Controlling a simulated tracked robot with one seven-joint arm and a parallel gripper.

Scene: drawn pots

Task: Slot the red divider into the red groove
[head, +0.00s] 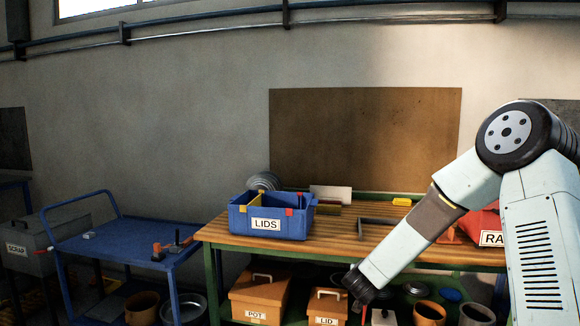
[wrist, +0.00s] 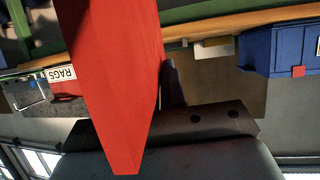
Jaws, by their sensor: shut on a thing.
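The red divider (wrist: 115,70) fills the left middle of the wrist view as a long flat red panel. My gripper (head: 357,287) is shut on it; a dark finger (wrist: 174,84) lies along the divider's right side. In the head view my gripper hangs low in front of the workbench, and I cannot make out the divider there. The blue bin (head: 283,228) labelled LIDS stands on the bench to the gripper's upper left. It has a red groove mark (head: 289,212) and a yellow one (head: 242,209) on its front rim. The bin also shows in the wrist view (wrist: 268,50), apart from the divider.
The wooden bench (head: 338,239) has a grey bar and a red RAGS bin (head: 487,222) right of the blue bin. Orange POT (head: 258,296) and LID (head: 318,307) boxes stand below. A blue cart (head: 120,243) is at left.

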